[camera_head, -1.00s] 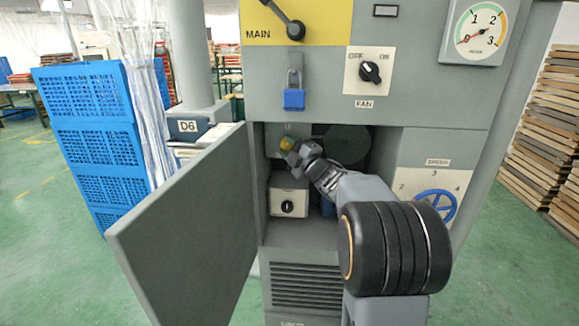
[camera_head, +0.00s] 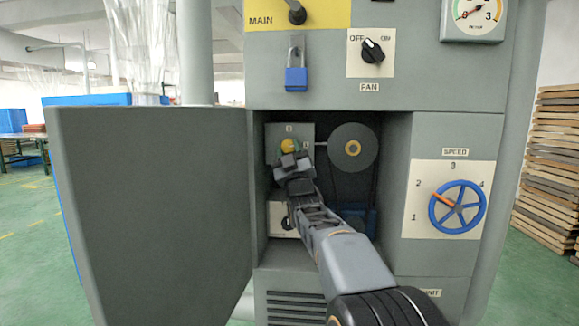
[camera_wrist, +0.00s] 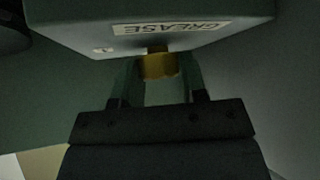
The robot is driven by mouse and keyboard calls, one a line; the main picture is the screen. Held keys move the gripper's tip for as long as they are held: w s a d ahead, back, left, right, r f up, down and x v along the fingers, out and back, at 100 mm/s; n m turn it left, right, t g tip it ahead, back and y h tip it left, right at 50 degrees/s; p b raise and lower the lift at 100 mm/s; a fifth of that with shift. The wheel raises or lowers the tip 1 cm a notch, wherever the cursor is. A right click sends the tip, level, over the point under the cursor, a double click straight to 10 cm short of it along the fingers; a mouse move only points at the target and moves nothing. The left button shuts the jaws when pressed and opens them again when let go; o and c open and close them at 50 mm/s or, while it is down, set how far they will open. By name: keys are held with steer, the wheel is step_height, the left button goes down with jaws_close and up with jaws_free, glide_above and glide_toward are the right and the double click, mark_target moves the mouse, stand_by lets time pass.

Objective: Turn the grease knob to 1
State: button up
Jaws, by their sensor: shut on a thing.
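The grease knob (camera_head: 288,146) is small and yellow, on a grey box (camera_head: 305,131) inside the open cabinet. In the wrist view the knob (camera_wrist: 159,66) sits under the box's GREASE label (camera_wrist: 172,27), which appears upside down. My gripper (camera_head: 290,160) reaches into the cabinet from the front. In the wrist view my gripper's fingers (camera_wrist: 158,72) stand on both sides of the knob and are shut on it. The knob's pointer and most of its dial marks are hidden or too small to read.
The open door (camera_head: 150,200) stands left of the cabinet opening. A round pulley (camera_head: 353,147) is right of the knob. A white box with a black knob (camera_head: 276,219) sits below my gripper. A blue speed handwheel (camera_head: 457,207) is on the right panel.

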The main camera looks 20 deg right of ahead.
steer(key=m+h, duration=0.1)
steer(key=m+h+b, duration=0.1)
steer(key=shift+f+m, duration=0.2)
steer(key=shift+m, duration=0.1)
steer(key=shift+a+r+m+h, duration=0.1)
steer(key=shift+m+h, duration=0.3)
steer(key=shift+h, duration=0.3)
steer(key=o, duration=0.9)
steer(key=shift+o, duration=0.2)
steer(key=v, duration=1.3)
steer(key=shift+s+b, duration=0.25)
steer(key=shift+b, duration=0.15)
